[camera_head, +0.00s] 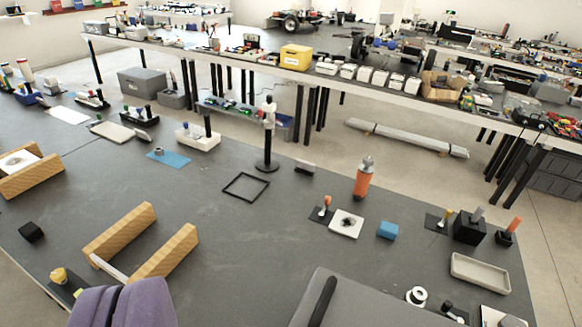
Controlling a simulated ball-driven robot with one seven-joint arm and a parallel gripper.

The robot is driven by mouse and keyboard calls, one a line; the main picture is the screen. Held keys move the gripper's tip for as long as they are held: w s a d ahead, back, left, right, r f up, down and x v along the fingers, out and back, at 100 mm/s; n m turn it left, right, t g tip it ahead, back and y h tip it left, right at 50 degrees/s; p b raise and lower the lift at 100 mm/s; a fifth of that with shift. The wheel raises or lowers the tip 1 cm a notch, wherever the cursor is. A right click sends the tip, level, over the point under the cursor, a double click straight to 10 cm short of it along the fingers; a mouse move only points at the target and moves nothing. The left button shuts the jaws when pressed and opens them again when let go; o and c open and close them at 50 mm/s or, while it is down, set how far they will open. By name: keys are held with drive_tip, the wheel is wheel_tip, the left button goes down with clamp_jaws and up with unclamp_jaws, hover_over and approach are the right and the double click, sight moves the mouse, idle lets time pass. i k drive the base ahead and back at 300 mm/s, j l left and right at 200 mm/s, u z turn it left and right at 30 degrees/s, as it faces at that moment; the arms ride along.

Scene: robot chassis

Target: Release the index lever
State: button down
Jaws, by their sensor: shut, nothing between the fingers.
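My gripper (122,292) looks to be the purple, two-part shape at the bottom left edge, its two halves together and nothing seen between them. It is in front of the table, near a small yellow-knobbed piece (59,276). I cannot tell which part is the index lever. Small upright handles stand on the right: an orange-topped one (326,202) on a dark plate, a yellow-topped one (447,216), and an orange one (514,226) on a black block. They are apart from my gripper.
Wooden rails (168,252) stand just beyond my gripper. A grey box-like body (365,300) fills the bottom middle. An orange bottle (363,178), a blue block (387,230) and a beige tray (480,273) are at the right. The dark tabletop (240,240) is clear in the middle.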

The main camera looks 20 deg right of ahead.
sight(447, 306)
drive_tip(key=i+z, duration=0.2)
drive_tip(key=z, duration=0.15)
drive_tip(key=i+j+z, duration=0.1)
drive_tip(key=z, duration=0.25)
drive_tip(key=i+j+z, duration=0.15)
drive_tip(key=i+z, duration=0.2)
drive_tip(key=l, duration=0.35)
drive_tip(key=i+l, duration=0.1)
drive_tip(key=l, duration=0.25)
